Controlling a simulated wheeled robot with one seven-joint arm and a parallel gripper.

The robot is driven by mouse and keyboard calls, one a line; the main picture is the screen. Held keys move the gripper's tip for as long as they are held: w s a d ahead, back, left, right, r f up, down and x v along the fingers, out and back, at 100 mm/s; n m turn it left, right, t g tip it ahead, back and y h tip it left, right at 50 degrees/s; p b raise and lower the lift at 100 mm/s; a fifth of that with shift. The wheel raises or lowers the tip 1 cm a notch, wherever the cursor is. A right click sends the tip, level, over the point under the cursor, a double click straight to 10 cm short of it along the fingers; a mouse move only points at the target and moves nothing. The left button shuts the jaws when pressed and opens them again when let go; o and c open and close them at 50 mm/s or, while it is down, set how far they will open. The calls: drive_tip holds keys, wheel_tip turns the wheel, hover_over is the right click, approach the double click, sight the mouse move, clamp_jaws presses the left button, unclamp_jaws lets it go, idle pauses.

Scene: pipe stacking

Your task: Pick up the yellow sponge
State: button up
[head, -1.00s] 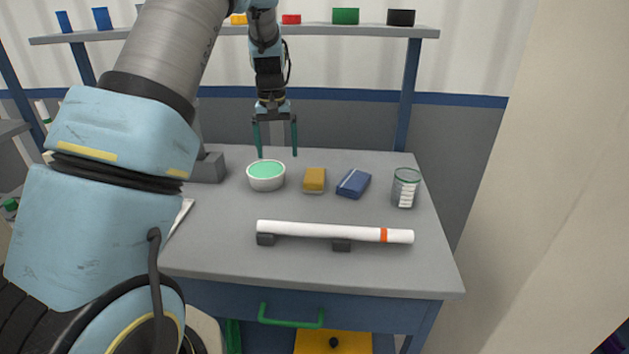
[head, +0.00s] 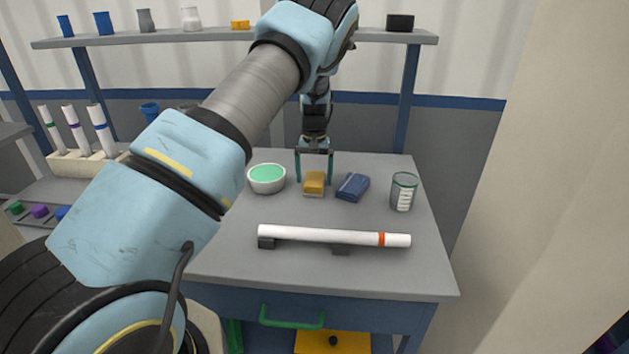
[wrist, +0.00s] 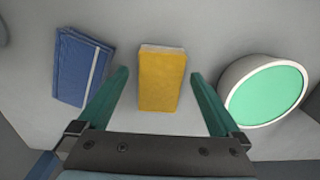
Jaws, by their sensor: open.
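The yellow sponge (head: 314,184) lies on the grey table between the bowl and the blue block. In the wrist view the sponge (wrist: 162,78) sits between and beyond my two green fingers, with a gap on each side. My gripper (head: 314,181) is open and empty, pointing down just behind and above the sponge in the head view. Its fingers also show in the wrist view (wrist: 160,85), apart. I cannot tell its exact height above the table.
A white bowl with green inside (head: 266,178) stands left of the sponge. A white pipe with an orange band (head: 330,236) rests on dark supports in front.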

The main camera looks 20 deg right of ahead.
sight(314, 182)
drive_tip(key=shift+f+p, duration=0.35)
drive_tip(key=shift+f, duration=1.1)
drive_tip(key=shift+c, duration=0.2)
drive_tip(key=c, duration=1.2)
drive_tip(key=shift+r, duration=0.1)
wheel_tip(314, 182, up, 10)
drive_tip(key=b, duration=0.3)
drive_tip(key=shift+b, duration=0.3)
